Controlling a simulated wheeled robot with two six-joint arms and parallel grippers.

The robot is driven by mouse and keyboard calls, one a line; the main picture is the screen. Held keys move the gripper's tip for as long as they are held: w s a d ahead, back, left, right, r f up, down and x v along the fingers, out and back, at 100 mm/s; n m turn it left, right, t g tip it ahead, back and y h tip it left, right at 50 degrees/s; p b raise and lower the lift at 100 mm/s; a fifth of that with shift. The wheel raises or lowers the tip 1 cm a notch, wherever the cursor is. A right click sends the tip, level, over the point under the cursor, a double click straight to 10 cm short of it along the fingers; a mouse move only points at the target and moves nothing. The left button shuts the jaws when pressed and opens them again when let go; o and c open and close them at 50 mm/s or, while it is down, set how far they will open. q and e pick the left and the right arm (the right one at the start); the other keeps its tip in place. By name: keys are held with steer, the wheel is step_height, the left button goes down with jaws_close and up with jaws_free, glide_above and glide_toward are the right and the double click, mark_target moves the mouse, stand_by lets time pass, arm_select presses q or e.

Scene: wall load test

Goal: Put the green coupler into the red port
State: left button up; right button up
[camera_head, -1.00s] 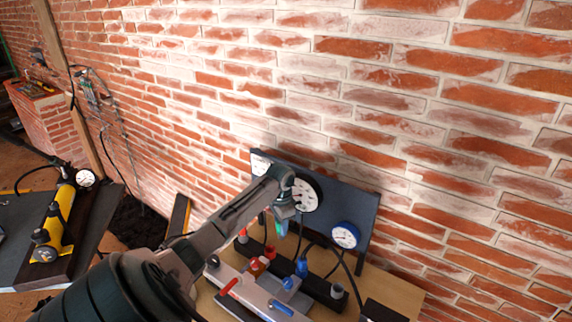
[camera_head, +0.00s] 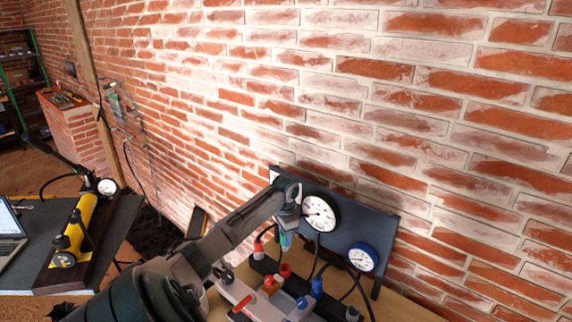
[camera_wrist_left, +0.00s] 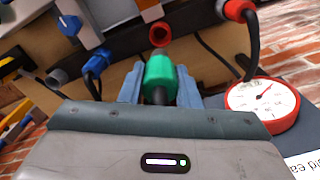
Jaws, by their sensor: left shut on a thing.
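The green coupler (camera_wrist_left: 160,78) is between the fingers of my left gripper (camera_wrist_left: 160,86), which is shut on it. In the head view the coupler (camera_head: 284,240) is a small green patch at my left gripper (camera_head: 287,237), partly hidden by the fingers. The red port (camera_wrist_left: 159,34) is an open red ring on the dark rail, just beyond the coupler's far end in the wrist view. In the head view the red port (camera_head: 285,270) lies below the gripper. The coupler looks apart from the port. My right gripper is not in view.
A red plug with a hose (camera_wrist_left: 237,9) and a blue one (camera_wrist_left: 97,62) flank the port. A white-faced gauge (camera_head: 319,213) and a blue-rimmed gauge (camera_head: 363,257) stand on the dark panel behind. A red lever (camera_head: 241,304) is in front. The brick wall is close behind.

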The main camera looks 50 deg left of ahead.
mark_target(285, 250)
arm_select(q)
steer(key=shift+f+b, duration=1.2)
steer(key=shift+f, duration=2.05)
steer(key=shift+f, duration=0.15)
steer(key=shift+f+b, duration=0.35)
steer(key=shift+f, duration=0.35)
steer(key=shift+p, duration=0.4)
steer(key=shift+f, duration=0.4)
steer(key=shift+f, duration=0.25)
steer(key=shift+f, duration=0.1)
steer(key=shift+f+b, duration=0.4)
